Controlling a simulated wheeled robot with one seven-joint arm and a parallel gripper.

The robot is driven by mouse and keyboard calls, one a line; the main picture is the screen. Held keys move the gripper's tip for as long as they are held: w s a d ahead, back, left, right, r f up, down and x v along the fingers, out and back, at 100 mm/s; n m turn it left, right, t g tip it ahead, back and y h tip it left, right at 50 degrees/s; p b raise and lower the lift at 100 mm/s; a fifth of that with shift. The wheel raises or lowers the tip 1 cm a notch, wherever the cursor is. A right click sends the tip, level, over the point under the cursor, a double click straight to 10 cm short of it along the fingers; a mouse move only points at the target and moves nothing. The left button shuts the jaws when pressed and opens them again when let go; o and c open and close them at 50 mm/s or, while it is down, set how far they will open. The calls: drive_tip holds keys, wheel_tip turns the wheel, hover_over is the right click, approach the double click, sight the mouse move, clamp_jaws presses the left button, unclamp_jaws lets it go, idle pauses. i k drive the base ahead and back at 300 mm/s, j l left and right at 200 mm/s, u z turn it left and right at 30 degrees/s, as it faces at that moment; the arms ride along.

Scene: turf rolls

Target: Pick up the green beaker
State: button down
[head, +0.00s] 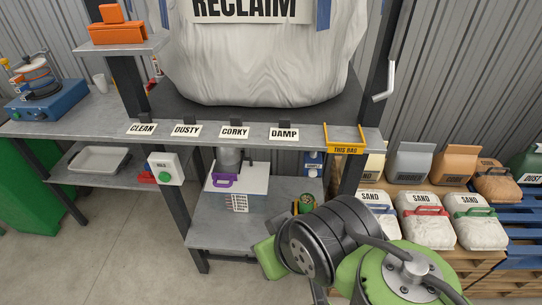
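I cannot make out a green beaker in the head view. My green and black arm fills the lower right, in front of the shelf and the sand bags. The fingers of my gripper do not show, so I cannot see whether it holds anything.
Sand bags (425,220) stand right. Floor at left is clear.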

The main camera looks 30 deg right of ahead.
sight(307, 200)
drive_tip(key=k+j+z, duration=0.1)
drive_tip(key=z, duration=1.05)
